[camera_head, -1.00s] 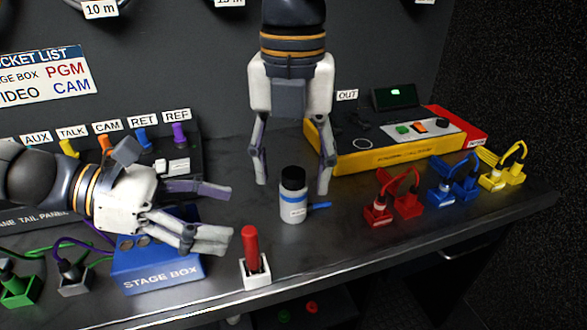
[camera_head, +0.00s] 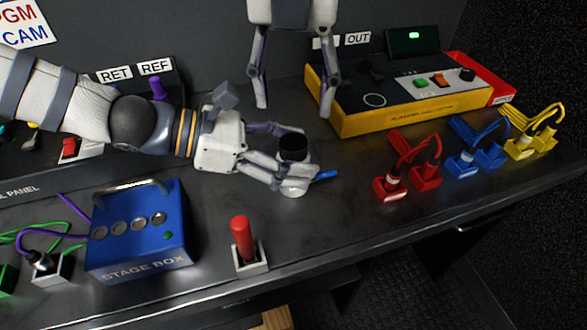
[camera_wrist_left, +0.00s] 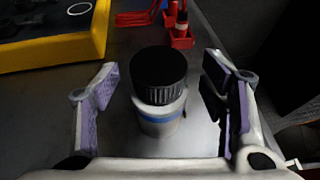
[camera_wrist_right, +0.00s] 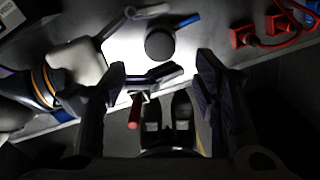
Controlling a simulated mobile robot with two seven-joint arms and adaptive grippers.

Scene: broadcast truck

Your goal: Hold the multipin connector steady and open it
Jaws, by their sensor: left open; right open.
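The multipin connector (camera_head: 293,188) stands upright on the bench, a white cylinder with a black ribbed cap (camera_head: 293,147) and a blue band, which shows in the left wrist view (camera_wrist_left: 158,117). My left gripper (camera_head: 303,153) reaches in from the left with its fingers open on either side of it. In the left wrist view, gaps show between both finger pads and the connector. My right gripper (camera_head: 294,108) is open and empty, pointing down behind and above the connector. In the right wrist view the cap (camera_wrist_right: 160,43) shows beyond its fingertips. The left fingers partly hide the body in the head view.
A red-handled tool (camera_head: 242,238) stands in a white holder near the front edge. A blue stage box (camera_head: 140,235) is at left. A yellow-edged console (camera_head: 390,120) and red (camera_head: 425,175), blue (camera_head: 465,160) and yellow (camera_head: 525,145) cabled plugs are at right. A blue stick (camera_head: 325,175) is beside the connector.

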